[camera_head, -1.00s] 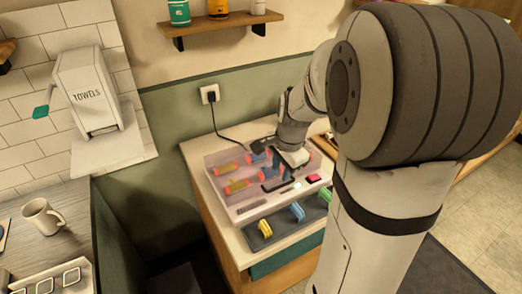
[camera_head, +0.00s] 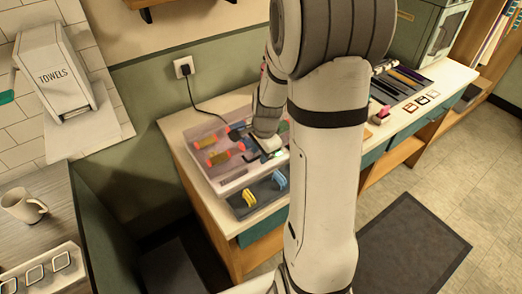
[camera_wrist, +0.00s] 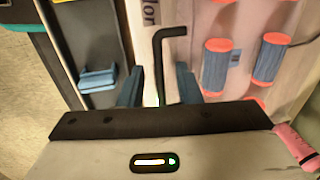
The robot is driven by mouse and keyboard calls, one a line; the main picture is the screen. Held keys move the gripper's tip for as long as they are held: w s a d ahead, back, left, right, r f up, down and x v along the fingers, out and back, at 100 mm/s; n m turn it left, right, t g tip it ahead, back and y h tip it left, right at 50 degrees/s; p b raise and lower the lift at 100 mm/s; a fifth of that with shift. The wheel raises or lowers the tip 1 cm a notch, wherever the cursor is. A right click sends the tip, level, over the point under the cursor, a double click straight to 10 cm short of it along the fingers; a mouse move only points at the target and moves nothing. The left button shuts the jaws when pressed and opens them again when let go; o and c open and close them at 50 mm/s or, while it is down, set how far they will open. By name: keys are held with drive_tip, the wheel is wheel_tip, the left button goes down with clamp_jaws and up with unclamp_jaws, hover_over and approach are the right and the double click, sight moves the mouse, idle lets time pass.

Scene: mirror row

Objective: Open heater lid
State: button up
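The heater (camera_head: 233,184) is a shallow pinkish box on the counter in the head view, with several orange-ended rollers inside. Its cover looks clear, and I cannot tell its edges apart from the box. My gripper (camera_head: 255,154) is over the right part of the heater, partly hidden by my arm. In the wrist view, a thin black bent bar, looking like the lid handle (camera_wrist: 158,62), runs between the two blue fingers of my gripper (camera_wrist: 159,86). The fingers stand apart on either side of it, with gaps visible. Orange and grey-blue rollers (camera_wrist: 216,68) show to its right.
A dark tray (camera_head: 240,206) with yellow and blue clips lies in front of the heater. A black cord runs to a wall outlet (camera_head: 184,67). More tools and an oven-like box (camera_head: 428,30) stand right. A towel dispenser (camera_head: 55,75) is left. Floor is open right.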

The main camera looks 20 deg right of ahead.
drive_tip(key=shift+c, duration=0.3)
clamp_jaws()
